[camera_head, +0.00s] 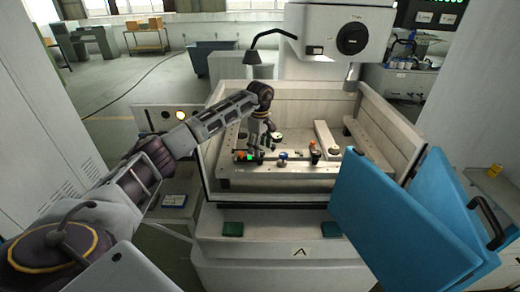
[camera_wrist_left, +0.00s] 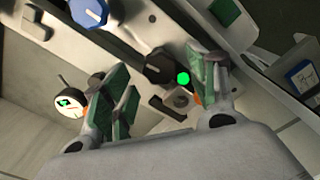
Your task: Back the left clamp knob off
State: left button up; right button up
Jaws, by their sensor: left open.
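My left gripper (camera_head: 256,150) reaches down into the machine tank, over the left part of the front rail. In the left wrist view my left gripper (camera_wrist_left: 160,100) is open, with green-padded fingers apart. A dark lobed knob (camera_wrist_left: 160,67) on a clamp shows beyond and between the fingertips, near the right finger; I cannot tell whether they touch. A bright green spot (camera_wrist_left: 183,78) shows just beside this knob. In the head view the gripper largely hides the knob. A blue knob (camera_head: 282,156) stands further right on the rail, also seen in the wrist view (camera_wrist_left: 88,12). My right gripper is out of view.
A round dial gauge (camera_wrist_left: 72,103) is close to the left finger. An orange-topped dark item (camera_head: 314,153) stands right on the rail. The tank's pale walls (camera_head: 205,165) surround the work area. A blue panel (camera_head: 400,220) stands at the front right.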

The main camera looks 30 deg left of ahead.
pick_arm(q)
jog(key=shift+f, duration=0.9)
jog(key=c, duration=1)
jog(key=shift+c, duration=0.2)
